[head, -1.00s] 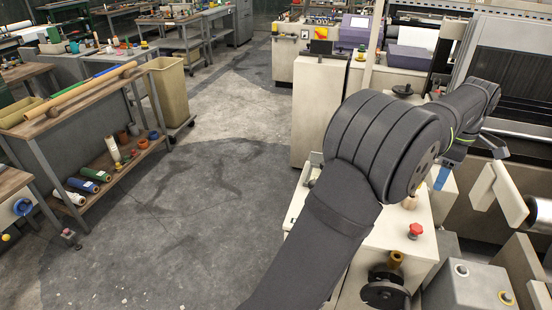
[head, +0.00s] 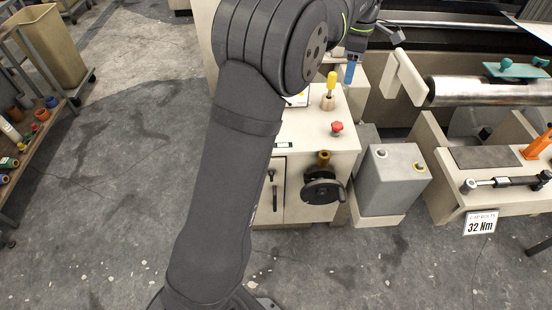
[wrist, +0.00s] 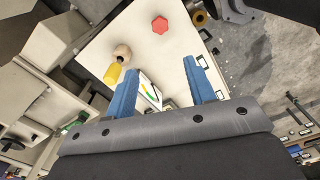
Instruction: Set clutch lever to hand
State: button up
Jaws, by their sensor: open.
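A yellow-handled lever (head: 331,84) with a tan, rounded base stands on top of the cream machine cabinet; I cannot read a label confirming it as the clutch lever. In the wrist view this lever (wrist: 115,72) lies left of my gripper (wrist: 160,66), just outside the left finger. My gripper's blue fingers are open, with nothing between them but the cabinet top and part of a white plate (wrist: 149,91) with coloured marks behind. In the head view one blue fingertip (head: 350,73) shows right of the lever; my arm hides part of the cabinet.
A red knob (head: 337,128) sits on the cabinet top. A black handwheel (head: 322,189) and a brown knob (head: 323,157) are on its front. A grey box (head: 393,178) and a bench with a torque wrench (head: 503,182) stand to the right. The floor in front is clear.

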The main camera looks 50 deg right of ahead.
jog(key=shift+w+a, duration=0.1)
jog(key=shift+w, duration=0.2)
jog(key=c, duration=0.4)
jog(key=shift+n, duration=0.5)
jog(key=w+a, duration=0.1)
jog(key=w, duration=0.1)
jog(key=w+a, duration=0.1)
jog(key=w, duration=0.1)
jog(key=shift+w+a, duration=0.1)
jog(key=shift+a, duration=0.05)
grip_shut()
jog(key=w+a+f+n, duration=0.2)
jog(key=w+a+n, duration=0.3)
jog(key=w+a, duration=1.7)
jog(key=a, duration=0.3)
jog(key=shift+y, duration=0.4)
jog(key=shift+a, duration=0.1)
